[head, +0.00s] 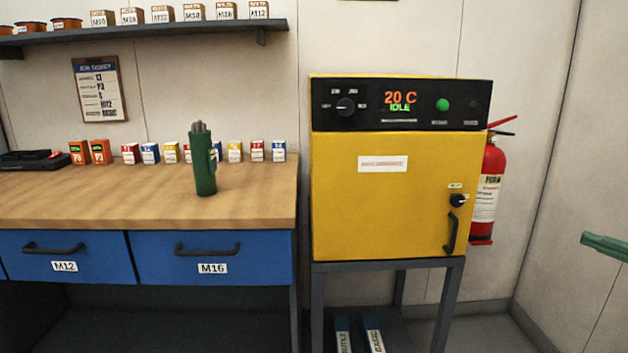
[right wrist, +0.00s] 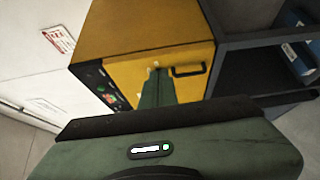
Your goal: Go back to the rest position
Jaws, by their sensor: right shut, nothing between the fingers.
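My right gripper (head: 590,240) shows only as a green tip at the right edge of the head view, well clear of the oven and the wall. In the right wrist view my right gripper (right wrist: 157,78) is shut and empty, its fingers together in front of the yellow oven (right wrist: 150,35). In the head view the oven (head: 345,205) stands on a grey stand with its door closed, and its display reads 20 C IDLE. My left gripper is out of view.
A wooden workbench (head: 110,190) with blue drawers stands at the left. On it are a green canister (head: 204,175) holding grey rods and several small boxes. A fire extinguisher (head: 486,195) hangs right of the oven. Floor (head: 490,335) shows at the lower right.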

